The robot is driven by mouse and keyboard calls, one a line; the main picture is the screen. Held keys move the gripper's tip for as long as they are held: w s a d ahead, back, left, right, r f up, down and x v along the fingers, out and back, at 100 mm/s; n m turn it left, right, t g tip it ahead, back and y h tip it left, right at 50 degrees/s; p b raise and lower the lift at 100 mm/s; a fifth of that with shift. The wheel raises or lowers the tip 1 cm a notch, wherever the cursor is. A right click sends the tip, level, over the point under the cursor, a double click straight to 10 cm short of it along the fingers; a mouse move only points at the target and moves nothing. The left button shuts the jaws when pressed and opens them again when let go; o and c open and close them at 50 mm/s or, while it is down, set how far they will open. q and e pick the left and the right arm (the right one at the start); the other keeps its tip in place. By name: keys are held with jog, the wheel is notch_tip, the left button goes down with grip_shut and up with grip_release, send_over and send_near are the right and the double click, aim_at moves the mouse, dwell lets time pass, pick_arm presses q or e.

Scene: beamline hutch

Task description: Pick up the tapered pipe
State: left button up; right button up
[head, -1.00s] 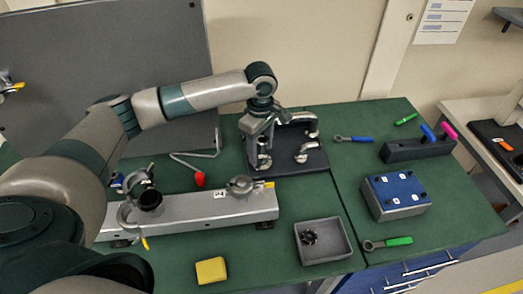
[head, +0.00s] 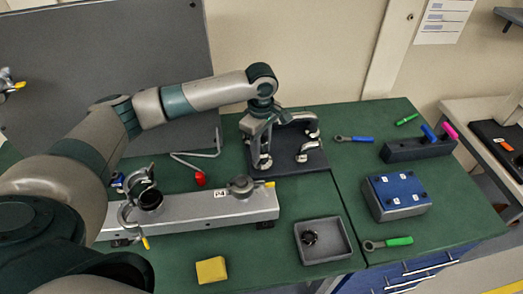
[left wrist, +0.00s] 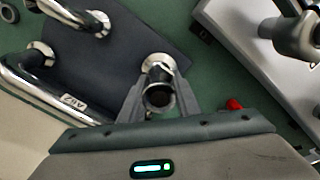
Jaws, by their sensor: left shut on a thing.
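The tapered pipe (left wrist: 159,84) is a short shiny metal piece with a flared end and a dark round opening. In the left wrist view it stands between the fingers of my left gripper (left wrist: 158,100), which is shut on it. In the head view my left gripper (head: 263,133) points down over the left part of a dark mat, with the lower end of the pipe (head: 265,160) showing below the fingers. The upper part of the pipe is hidden there. I cannot tell whether its lower end touches the mat. My right gripper is not in view.
Bent metal pipes (head: 308,149) share the dark mat (head: 318,166). A long grey rail (head: 205,213) with clamps, a grey tray (head: 335,255) holding a dark part, a yellow block (head: 211,270) and a blue-topped box (head: 398,192) stand on the green table. A red-tipped tool (head: 200,178) lies left.

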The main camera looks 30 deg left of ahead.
pick_arm(q)
jog(key=shift+r, duration=0.15)
jog(key=shift+r+b, duration=0.45)
jog(key=shift+r, duration=0.15)
notch_tip(320, 180, up, 2)
jog(key=shift+r+b, duration=0.15)
jog(key=shift+b, duration=0.4)
jog(key=s+d+r+b, duration=0.2)
jog(key=s+d+r, duration=0.4)
jog(key=d, duration=0.3)
jog(key=shift+s+d+r, duration=0.25)
jog(key=shift+d+r, duration=0.1)
jog(key=shift+r, duration=0.3)
